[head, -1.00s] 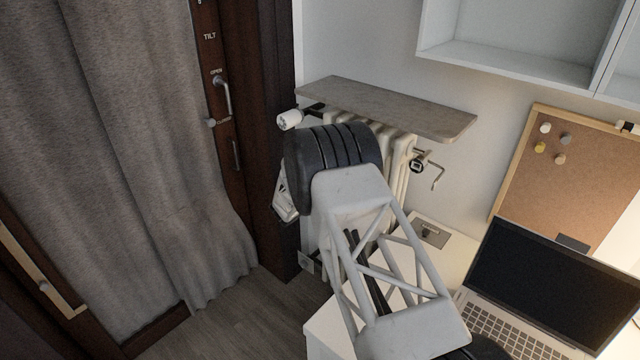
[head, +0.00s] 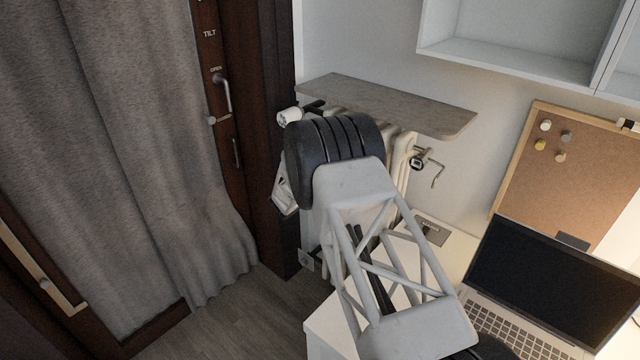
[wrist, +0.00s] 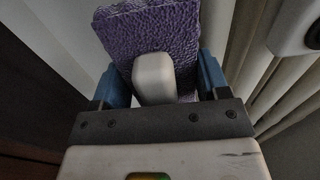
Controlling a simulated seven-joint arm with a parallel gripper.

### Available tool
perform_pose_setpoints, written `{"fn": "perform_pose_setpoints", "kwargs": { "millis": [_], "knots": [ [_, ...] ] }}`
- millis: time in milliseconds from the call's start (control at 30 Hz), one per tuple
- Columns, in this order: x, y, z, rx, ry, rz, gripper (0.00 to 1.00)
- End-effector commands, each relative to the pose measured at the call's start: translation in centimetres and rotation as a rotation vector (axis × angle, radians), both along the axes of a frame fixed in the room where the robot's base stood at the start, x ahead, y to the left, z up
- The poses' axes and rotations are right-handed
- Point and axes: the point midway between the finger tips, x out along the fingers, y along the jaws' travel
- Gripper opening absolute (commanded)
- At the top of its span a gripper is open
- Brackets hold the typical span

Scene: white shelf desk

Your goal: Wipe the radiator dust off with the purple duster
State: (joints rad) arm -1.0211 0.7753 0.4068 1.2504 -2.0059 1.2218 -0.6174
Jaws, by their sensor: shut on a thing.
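The purple duster (wrist: 150,30) shows in the wrist view, a textured purple pad with a pale handle (wrist: 153,78). My gripper (wrist: 155,82) is shut on the handle, with a blue finger on each side. The cream ribbed radiator (head: 401,165) stands under the grey-brown shelf in the head view, mostly hidden behind my arm. Its pale ribs (wrist: 275,75) show at the right of the wrist view, beside the duster. I cannot tell whether the pad touches them. No dust can be made out. The duster and fingers are hidden in the head view.
The shelf board (head: 390,103) overhangs the radiator. A white valve knob (head: 290,116) sticks out at its left, and a dark hanging fitting (head: 422,165) is at its right. A laptop (head: 540,280) stands on the white desk (head: 325,325). A grey curtain (head: 120,150) hangs at left.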

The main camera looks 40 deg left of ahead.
Motion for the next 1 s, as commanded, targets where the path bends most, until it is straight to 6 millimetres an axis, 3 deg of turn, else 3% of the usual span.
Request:
{"fn": "perform_pose_setpoints", "kwargs": {
  "millis": [633, 1000],
  "knots": [
    [0.4, 0.0, 1.5, 0.006, -0.005, -0.003, 0.43],
    [0.4, -0.1, 3.8, 0.007, -0.006, -0.004, 0.43]
  ]
}}
